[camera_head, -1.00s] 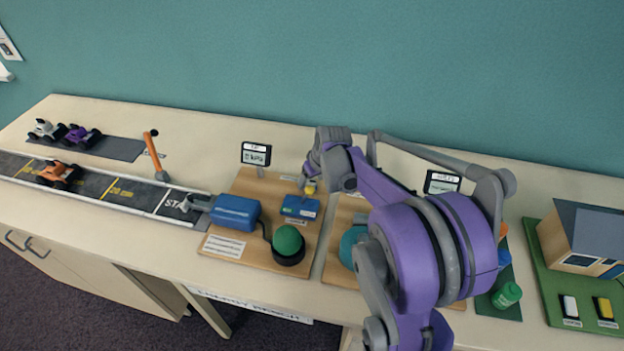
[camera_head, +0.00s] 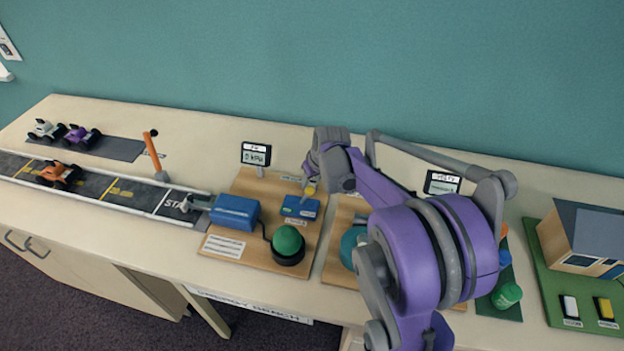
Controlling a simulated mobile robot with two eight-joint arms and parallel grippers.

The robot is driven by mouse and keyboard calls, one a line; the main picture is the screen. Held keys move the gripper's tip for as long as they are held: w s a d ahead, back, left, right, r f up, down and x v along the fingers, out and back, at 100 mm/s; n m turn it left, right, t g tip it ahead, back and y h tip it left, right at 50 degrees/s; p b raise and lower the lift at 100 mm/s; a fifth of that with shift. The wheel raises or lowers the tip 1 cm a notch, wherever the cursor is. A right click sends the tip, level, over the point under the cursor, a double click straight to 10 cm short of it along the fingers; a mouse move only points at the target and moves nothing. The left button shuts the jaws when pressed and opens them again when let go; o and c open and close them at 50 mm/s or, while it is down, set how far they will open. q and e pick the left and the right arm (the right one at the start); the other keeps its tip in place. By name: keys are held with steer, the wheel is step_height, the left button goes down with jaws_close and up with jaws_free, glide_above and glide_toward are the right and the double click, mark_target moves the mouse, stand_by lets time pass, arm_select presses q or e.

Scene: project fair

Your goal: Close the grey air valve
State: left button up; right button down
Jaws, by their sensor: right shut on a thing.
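The blue valve block (camera_head: 300,207) sits on a wooden board (camera_head: 250,184) in the middle of the bench, with a small label on its front. My right gripper (camera_head: 309,189) reaches down to the top of this block, by a small yellow part. It is shut on what seems to be the grey valve's handle, which my gripper and wrist mostly hide. I cannot make out the angle of the handle. A small display (camera_head: 256,154) behind the board seems to read 0 kPa. My left gripper is not in view.
A track (camera_head: 110,187) with an orange car (camera_head: 59,174) runs left. My right arm covers much of the second board. A model house (camera_head: 585,237) stands right.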

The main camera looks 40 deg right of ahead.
steer(key=m+h, duration=0.1)
steer(key=m, duration=0.1)
steer(key=m+b, duration=0.1)
steer(key=m, duration=0.1)
steer(key=shift+a+h, duration=0.2)
steer(key=shift+h, duration=0.2)
steer(key=m, duration=0.2)
steer(key=m+g+h, duration=0.1)
steer(key=m, duration=0.2)
steer(key=shift+w+a+g, duration=0.1)
steer(key=shift+w+g, duration=0.1)
steer(key=shift+g, duration=0.1)
steer(key=m, duration=0.1)
steer(key=m+g+h, duration=0.1)
steer(key=m, duration=0.1)
steer(key=shift+w+a+m, duration=0.1)
steer(key=shift+w+m, duration=0.05)
steer(key=shift+m, duration=0.15)
steer(key=m+g, duration=0.2)
steer(key=m, duration=0.2)
steer(key=shift+w+m, duration=0.15)
steer(key=shift+m, duration=0.15)
steer(key=shift+c, duration=2.3)
jaws_free()
steer(key=shift+r, duration=0.1)
